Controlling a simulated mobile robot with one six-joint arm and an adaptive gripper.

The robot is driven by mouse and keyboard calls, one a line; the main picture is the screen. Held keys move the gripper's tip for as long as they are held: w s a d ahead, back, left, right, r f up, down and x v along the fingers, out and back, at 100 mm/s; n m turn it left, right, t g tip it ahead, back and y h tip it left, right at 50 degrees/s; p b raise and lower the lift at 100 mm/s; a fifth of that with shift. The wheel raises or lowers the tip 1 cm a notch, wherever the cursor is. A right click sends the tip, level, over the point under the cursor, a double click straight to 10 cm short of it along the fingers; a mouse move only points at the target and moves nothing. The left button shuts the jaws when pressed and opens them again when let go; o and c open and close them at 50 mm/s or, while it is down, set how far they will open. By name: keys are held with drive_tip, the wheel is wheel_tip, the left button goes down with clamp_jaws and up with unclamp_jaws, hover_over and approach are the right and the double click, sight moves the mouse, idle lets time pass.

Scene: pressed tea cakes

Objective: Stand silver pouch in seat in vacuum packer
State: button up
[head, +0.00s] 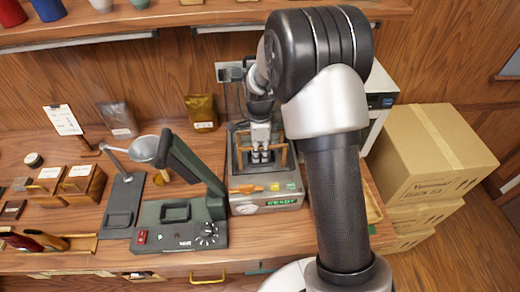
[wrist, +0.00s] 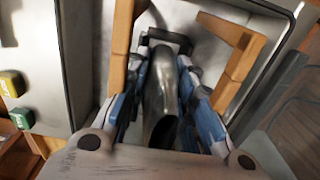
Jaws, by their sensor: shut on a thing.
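The vacuum packer (head: 262,190) stands on the counter in the head view, with a green display and buttons on its front. My gripper (head: 262,157) is down at the packer, between its wooden uprights. In the wrist view my gripper (wrist: 167,72) is shut on a silver-grey pouch (wrist: 160,100), seen edge-on between the blue finger pads. A wooden frame (wrist: 120,45) flanks the fingers. A dark bracket (wrist: 166,37), perhaps part of the seat, shows just beyond the pouch. The pouch's lower end is hidden, so I cannot tell whether it touches the seat.
Another silver-grey pouch (head: 118,119) and a gold pouch (head: 201,112) stand at the back of the counter. A dark green sealer (head: 180,226) with a raised arm is left of the packer. Cardboard boxes (head: 428,150) are stacked at the right.

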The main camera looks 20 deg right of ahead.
drive_tip(key=o, duration=0.9)
wheel_tip(320, 180, up, 12)
drive_tip(key=shift+s+r, duration=0.1)
drive_tip(key=shift+r, duration=0.05)
drive_tip(key=s+a+r+n+t, duration=0.1)
drive_tip(key=s+r+n+t, duration=0.1)
drive_tip(key=s+r+n, duration=0.85)
drive_tip(key=s+n+t, duration=0.1)
drive_tip(key=s+n, duration=0.2)
drive_tip(key=s, duration=0.3)
drive_tip(key=s+n, duration=0.3)
drive_tip(key=s, duration=0.2)
drive_tip(key=s+n+t, duration=0.1)
drive_tip(key=s+n, duration=0.2)
drive_tip(key=s, duration=0.3)
drive_tip(key=shift+s+a+r+n+t, duration=0.1)
drive_tip(key=shift+s+a+n+t, duration=0.2)
drive_tip(key=shift+s+a+n, duration=0.1)
